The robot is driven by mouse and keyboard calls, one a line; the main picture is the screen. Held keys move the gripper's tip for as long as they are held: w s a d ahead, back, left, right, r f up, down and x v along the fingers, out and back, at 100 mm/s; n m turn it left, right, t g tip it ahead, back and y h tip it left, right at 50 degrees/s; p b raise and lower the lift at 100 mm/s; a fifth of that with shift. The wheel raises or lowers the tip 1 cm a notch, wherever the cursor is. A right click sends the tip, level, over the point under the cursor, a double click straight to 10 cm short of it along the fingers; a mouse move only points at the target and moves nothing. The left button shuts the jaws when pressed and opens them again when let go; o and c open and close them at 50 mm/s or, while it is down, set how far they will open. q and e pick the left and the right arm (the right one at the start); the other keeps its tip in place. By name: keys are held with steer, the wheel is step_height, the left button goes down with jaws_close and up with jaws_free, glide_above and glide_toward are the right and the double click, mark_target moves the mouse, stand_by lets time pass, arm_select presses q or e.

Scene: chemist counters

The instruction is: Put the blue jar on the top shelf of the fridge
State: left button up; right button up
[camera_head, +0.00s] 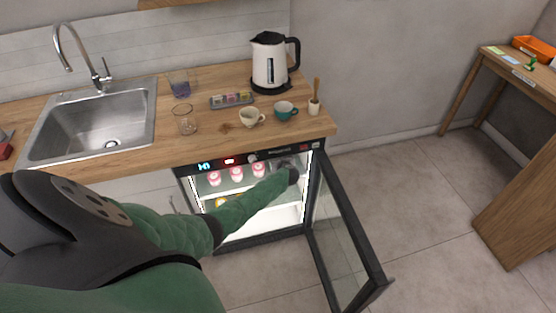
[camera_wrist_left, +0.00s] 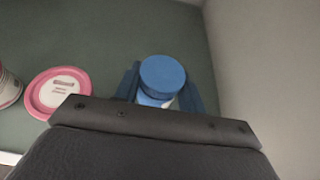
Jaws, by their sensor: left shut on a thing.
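The blue jar (camera_wrist_left: 163,77) shows in the left wrist view, with a blue lid and a pale body below it. My left gripper (camera_wrist_left: 160,88) is shut on it, one finger on each side. In the head view my left arm reaches into the open fridge (camera_head: 262,234), and the gripper (camera_head: 292,175) is near the upper right of the lit interior; the jar is hidden there. Several pink-lidded jars (camera_head: 236,174) stand on the upper shelf, left of my gripper. A pink-lidded jar (camera_wrist_left: 58,92) is left of the blue jar in the wrist view. My right gripper is out of view.
The glass fridge door (camera_head: 342,235) hangs open to the right of my arm. A counter (camera_head: 215,125) above holds a kettle (camera_head: 270,64), two cups, glasses and a sink (camera_head: 95,125). A pale wall (camera_wrist_left: 265,70) is close right of the blue jar.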

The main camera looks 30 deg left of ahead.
arm_select(q)
steer(key=shift+s+d+f, duration=0.1)
steer(key=shift+d+f, duration=0.05)
steer(key=shift+f, duration=0.6)
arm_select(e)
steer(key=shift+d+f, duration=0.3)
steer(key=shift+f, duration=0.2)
arm_select(q)
steer(key=shift+f, duration=0.1)
